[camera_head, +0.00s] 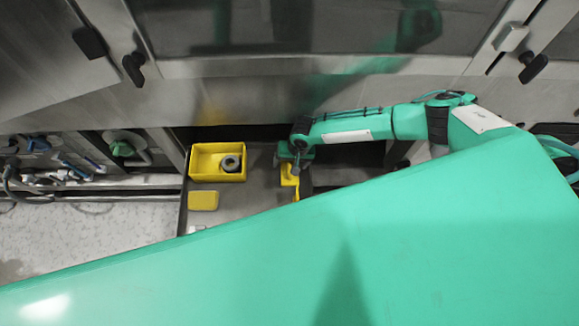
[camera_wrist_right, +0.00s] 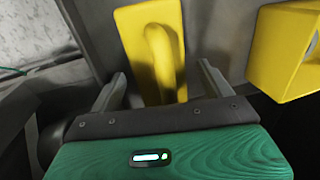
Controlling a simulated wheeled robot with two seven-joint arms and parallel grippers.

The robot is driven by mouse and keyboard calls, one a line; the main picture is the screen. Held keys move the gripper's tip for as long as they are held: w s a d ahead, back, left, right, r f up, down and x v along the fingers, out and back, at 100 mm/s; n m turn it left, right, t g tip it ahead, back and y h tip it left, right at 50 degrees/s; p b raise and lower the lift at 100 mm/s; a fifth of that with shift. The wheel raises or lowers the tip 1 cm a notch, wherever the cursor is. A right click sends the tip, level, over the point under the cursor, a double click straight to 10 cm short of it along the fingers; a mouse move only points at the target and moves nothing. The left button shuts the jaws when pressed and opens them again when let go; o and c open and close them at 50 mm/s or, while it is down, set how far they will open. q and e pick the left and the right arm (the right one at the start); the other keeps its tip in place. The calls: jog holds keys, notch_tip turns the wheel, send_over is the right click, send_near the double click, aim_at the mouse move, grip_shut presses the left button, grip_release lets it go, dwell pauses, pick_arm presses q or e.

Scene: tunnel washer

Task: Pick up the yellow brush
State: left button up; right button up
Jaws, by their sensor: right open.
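The yellow brush (camera_wrist_right: 168,77), a flat plate with a raised curved handle, shows in the right wrist view just beyond and between the fingertips. My right gripper (camera_wrist_right: 160,82) is open, with a finger on either side of the brush's near end. I cannot tell how far above it the fingers are. In the head view my right gripper (camera_head: 296,153) is small, at the end of the green arm. A partly hidden yellow piece (camera_head: 289,175) lies just below it there and seems to be the brush. My left gripper is not in view.
A yellow bin (camera_head: 206,176) holding a grey ring stands left on the grey surface (camera_head: 245,195). A flat yellow block (camera_head: 203,200) lies below it. A yellow box-like thing (camera_wrist_right: 280,50) is right of the brush. The steel machine wall (camera_head: 300,85) rises behind.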

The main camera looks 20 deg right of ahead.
jog(key=shift+c, duration=0.2)
jog(key=c, duration=1.1)
